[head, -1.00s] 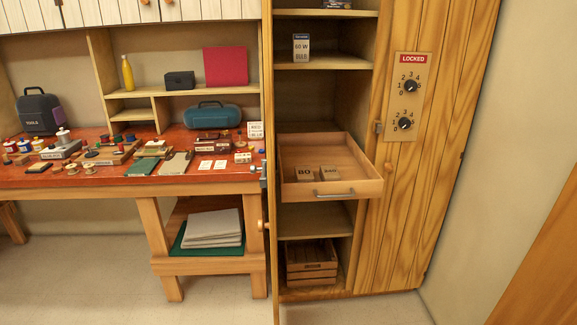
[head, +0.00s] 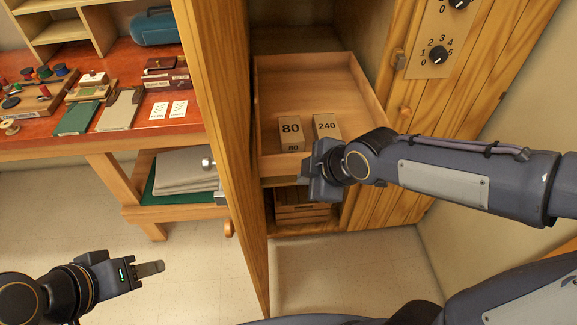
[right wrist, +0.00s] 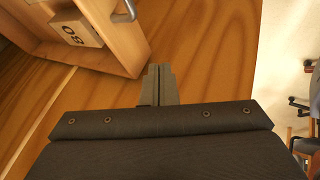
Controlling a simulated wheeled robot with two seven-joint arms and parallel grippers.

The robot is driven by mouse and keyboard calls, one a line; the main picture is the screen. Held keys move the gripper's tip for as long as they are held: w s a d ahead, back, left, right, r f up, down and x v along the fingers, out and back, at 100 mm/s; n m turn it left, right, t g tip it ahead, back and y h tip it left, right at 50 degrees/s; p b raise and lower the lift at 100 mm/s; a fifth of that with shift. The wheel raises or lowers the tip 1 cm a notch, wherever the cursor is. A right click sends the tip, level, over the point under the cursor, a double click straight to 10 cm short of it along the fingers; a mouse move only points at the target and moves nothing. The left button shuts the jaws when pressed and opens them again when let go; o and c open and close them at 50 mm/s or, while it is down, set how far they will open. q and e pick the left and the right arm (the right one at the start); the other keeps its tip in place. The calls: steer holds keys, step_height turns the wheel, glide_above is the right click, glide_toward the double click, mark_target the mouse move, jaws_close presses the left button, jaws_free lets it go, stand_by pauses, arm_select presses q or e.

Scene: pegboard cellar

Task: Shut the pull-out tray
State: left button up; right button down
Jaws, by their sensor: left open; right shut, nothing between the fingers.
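The pull-out tray (head: 268,100) is a light wooden drawer standing out of the tall cabinet. Two small boxes lie inside it, one marked 80 (head: 290,130) and one marked 240 (head: 327,126). My right gripper (head: 308,172) is in front of the tray's front panel, hiding its handle in the head view. In the right wrist view its shut, empty fingers (right wrist: 158,84) are beside a corner of the tray (right wrist: 112,45), with the handle (right wrist: 124,12) above. I cannot tell whether they touch. My left gripper (head: 150,268) is open and empty, low at the left, away from the tray.
The open cabinet door (head: 225,110) stands left of the tray. A red workbench (head: 130,75) with several small items is further left. A wooden crate (head: 300,207) sits below the tray. Dials (head: 438,55) are on the cabinet's right door. The floor in front is clear.

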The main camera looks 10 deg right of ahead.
steer(key=w+f, duration=0.2)
steer(key=w+a+f+p, duration=0.1)
steer(key=w+f, duration=0.1)
steer(key=w, duration=0.1)
steer(key=w+a+f, duration=0.1)
steer(key=w+f, duration=0.1)
steer(key=w, duration=0.1)
steer(key=shift+a+f, duration=0.15)
steer(key=shift+a, duration=0.05)
